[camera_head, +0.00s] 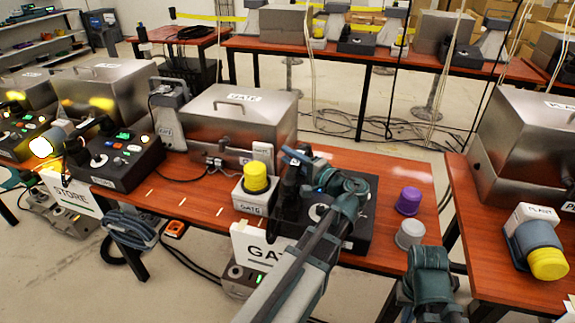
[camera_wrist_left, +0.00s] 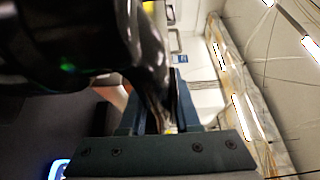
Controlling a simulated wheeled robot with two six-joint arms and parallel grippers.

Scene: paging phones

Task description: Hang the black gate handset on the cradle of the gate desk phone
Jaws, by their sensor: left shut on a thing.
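My left gripper (camera_head: 293,158) is at the middle of the head view, shut on the black gate handset (camera_head: 287,190). The handset hangs steeply below the fingers, between the yellow-topped gate beacon and the dark gate desk phone (camera_head: 361,236). In the left wrist view the glossy black handset (camera_wrist_left: 75,45) fills the upper left, its narrow part between the fingers (camera_wrist_left: 160,115). The desk phone has a pale round dial. My left arm covers much of it, and I cannot make out its cradle. My right arm shows at lower right without a clear gripper.
The yellow-topped beacon (camera_head: 255,178) stands just left of the handset. A metal gate case (camera_head: 235,122) stands behind. Purple (camera_head: 408,200) and grey (camera_head: 410,234) caps stand to the right. A GATE sign (camera_head: 250,248) hangs at the front edge. The table's back right is clear.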

